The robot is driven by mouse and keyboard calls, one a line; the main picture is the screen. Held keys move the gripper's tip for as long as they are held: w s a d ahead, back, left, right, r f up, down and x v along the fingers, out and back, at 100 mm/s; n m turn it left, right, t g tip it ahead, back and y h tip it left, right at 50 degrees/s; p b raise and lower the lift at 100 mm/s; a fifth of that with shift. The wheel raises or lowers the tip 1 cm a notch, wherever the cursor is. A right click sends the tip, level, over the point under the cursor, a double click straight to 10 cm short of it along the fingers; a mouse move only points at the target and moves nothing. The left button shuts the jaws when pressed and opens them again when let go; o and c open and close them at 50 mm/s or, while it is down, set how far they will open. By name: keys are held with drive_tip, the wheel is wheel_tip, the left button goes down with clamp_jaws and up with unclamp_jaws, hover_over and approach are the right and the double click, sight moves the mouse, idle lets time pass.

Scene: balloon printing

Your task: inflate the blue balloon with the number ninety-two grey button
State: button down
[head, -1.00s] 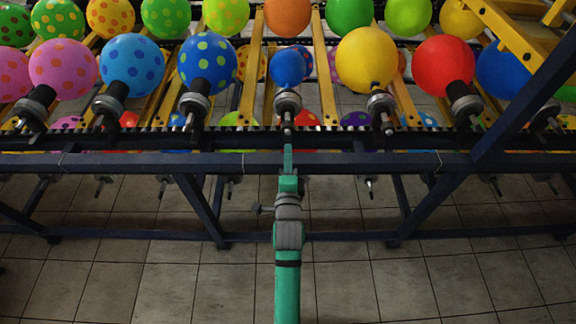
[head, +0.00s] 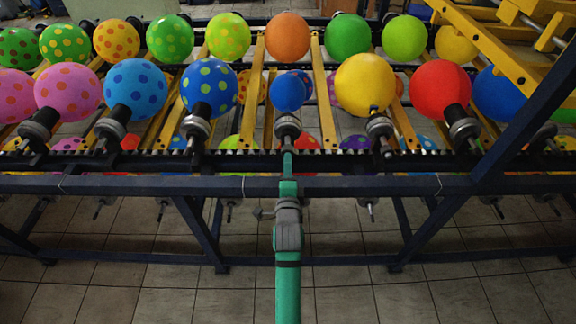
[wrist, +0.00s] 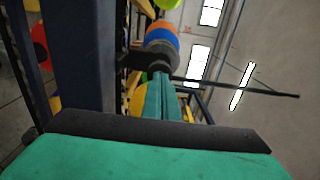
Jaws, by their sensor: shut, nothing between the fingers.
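The small blue balloon (head: 287,93) sits at the middle of the front row, on a grey round holder (head: 287,126) with a dark stem below it. My green gripper (head: 288,162) is shut and empty, pointing at the underside of this holder. In the head view its tip meets the lower end of the stem; I cannot tell whether it touches. In the wrist view the closed fingers (wrist: 161,97) end close to the dark and grey holder (wrist: 159,57), with the blue balloon (wrist: 163,25) behind. No number is readable, and I cannot make out a separate grey button.
A yellow balloon (head: 365,85) and a blue balloon with green dots (head: 209,88) stand on neighbouring holders. A dark toothed rail (head: 240,160) and a blue frame beam (head: 130,186) run across below the balloons. A diagonal blue post (head: 525,92) stands at right.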

drive_tip(key=shift+w+r, duration=0.25)
drive_tip(key=shift+w, duration=0.25)
drive_tip(key=shift+s+a, duration=0.15)
drive_tip(key=shift+a, duration=0.05)
idle(2.2)
idle(0.8)
drive_tip(key=shift+s+a+f, duration=0.1)
drive_tip(key=shift+s+f, duration=0.2)
drive_tip(key=shift+s, duration=0.15)
drive_tip(key=s, duration=1.3)
drive_tip(key=shift+s+d, duration=0.25)
drive_tip(key=shift+s, duration=0.15)
drive_tip(key=shift+r, duration=0.1)
